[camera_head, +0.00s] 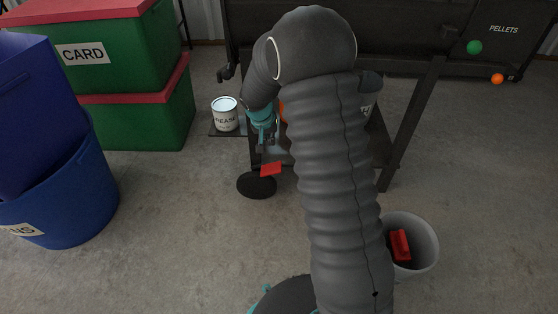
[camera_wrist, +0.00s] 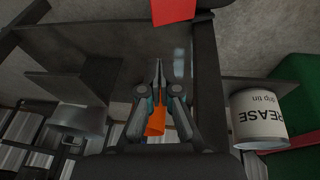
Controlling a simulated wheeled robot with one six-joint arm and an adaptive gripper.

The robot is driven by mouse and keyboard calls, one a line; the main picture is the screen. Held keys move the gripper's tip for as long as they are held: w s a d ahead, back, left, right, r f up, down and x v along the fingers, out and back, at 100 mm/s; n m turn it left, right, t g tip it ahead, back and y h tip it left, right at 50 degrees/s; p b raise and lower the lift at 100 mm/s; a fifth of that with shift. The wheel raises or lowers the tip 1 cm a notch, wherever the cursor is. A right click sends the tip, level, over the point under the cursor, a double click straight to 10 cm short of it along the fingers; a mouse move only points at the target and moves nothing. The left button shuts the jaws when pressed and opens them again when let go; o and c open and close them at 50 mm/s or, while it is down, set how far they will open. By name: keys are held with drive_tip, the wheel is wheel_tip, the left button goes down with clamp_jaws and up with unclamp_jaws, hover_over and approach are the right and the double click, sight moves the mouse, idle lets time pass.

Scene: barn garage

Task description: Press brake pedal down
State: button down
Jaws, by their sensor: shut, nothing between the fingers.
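A flat red pad (camera_head: 271,169), which looks like the brake pedal, shows just below my gripper in the head view, above a round black disc (camera_head: 257,186). The red pad is partly cut off at the top edge of the wrist view (camera_wrist: 173,9). My gripper (camera_head: 264,148) is shut and empty, beside the dark frame of the grill-like machine. In the wrist view its fingertips (camera_wrist: 158,64) are together, with a visible gap in the picture between them and the red pad. I cannot tell the depth of that gap. My arm hides part of the machine.
A grease tin (camera_head: 225,114) stands on a dark side plate left of my gripper, and shows in the wrist view (camera_wrist: 260,120). Green bins (camera_head: 135,120) and a blue tub (camera_head: 60,200) stand left. A white bucket (camera_head: 425,245) with a red object is at right. Floor in front is clear.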

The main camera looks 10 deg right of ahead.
drive_tip(key=b, duration=0.1)
approach(280, 164)
drive_tip(key=x, duration=0.5)
drive_tip(key=shift+w+a, duration=0.1)
drive_tip(key=shift+w, duration=0.3)
drive_tip(key=shift+s+d+f+b, duration=0.1)
drive_tip(key=shift+d+f+b, duration=0.1)
drive_tip(key=shift+f, duration=0.25)
drive_tip(key=shift+d+f+b, duration=0.1)
drive_tip(key=shift+d+f, duration=0.05)
drive_tip(key=shift+f, duration=0.3)
